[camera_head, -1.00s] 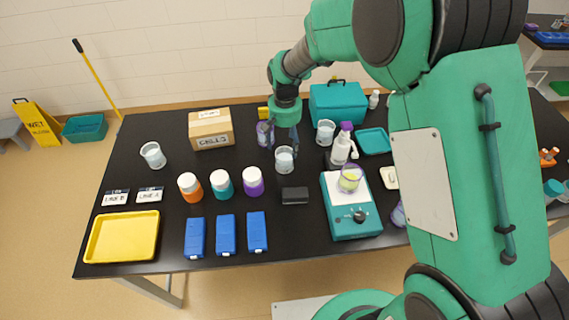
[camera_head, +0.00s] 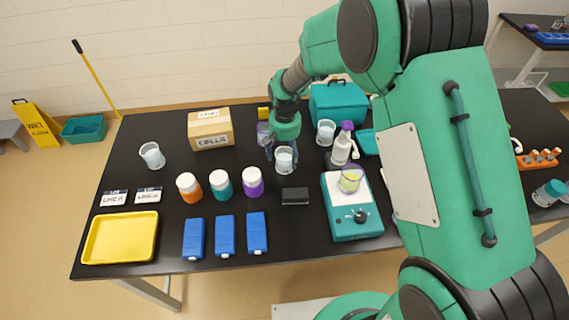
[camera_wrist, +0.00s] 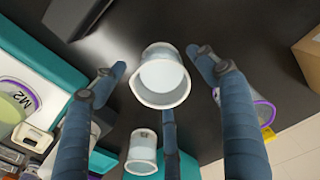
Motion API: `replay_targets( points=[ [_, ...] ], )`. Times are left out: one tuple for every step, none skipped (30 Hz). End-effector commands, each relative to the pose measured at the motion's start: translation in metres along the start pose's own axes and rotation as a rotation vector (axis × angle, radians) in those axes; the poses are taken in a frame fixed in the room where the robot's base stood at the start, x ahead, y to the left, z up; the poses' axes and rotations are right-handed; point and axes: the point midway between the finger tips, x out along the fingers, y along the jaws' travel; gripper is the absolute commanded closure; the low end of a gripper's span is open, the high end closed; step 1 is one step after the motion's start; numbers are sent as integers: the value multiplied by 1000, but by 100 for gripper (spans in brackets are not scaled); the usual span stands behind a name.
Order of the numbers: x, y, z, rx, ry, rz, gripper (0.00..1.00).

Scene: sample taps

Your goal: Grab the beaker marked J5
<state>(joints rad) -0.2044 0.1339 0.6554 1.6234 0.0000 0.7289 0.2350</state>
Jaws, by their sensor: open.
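A clear beaker (camera_head: 284,160) with pale contents stands upright mid-table. In the wrist view this beaker (camera_wrist: 163,80) lies between the spread fingers, its mouth toward the camera. No marking on it is readable. My gripper (camera_head: 283,152) is open around it, with gaps visible on both sides in the wrist view (camera_wrist: 157,66). Other beakers stand at the left (camera_head: 152,155) and behind to the right (camera_head: 326,132); the latter also shows in the wrist view (camera_wrist: 142,152), with a small unreadable mark. I cannot tell which beaker is J5.
A purple-rimmed vessel (camera_head: 263,134) stands close behind. A hotplate (camera_head: 351,217) holds a beaker (camera_wrist: 16,101) marked M2.

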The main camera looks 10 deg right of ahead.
Motion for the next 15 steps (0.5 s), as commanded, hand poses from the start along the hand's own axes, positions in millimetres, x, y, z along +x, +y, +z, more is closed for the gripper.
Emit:
replay_targets(
  points=[
    [8, 0, 0, 0, -1, 0, 28],
    [11, -1, 0, 0, -1, 0, 28],
    [16, -1, 0, 0, 0, 0, 28],
    [20, -1, 0, 0, -1, 0, 28],
    [24, -1, 1, 0, -1, 0, 28],
    [28, -1, 1, 0, -1, 0, 28],
    [31, -1, 1, 0, -1, 0, 28],
    [34, -1, 1, 0, -1, 0, 28],
    [37, -1, 1, 0, 0, 0, 28],
    [39, -1, 0, 0, 0, 0, 28],
    [40, -1, 0, 0, 0, 0, 28],
    [41, -1, 0, 0, 1, 0, 28],
    [42, -1, 0, 0, 1, 0, 28],
    [42, -1, 0, 0, 1, 0, 28],
    [42, -1, 0, 0, 1, 0, 28]
  ],
)
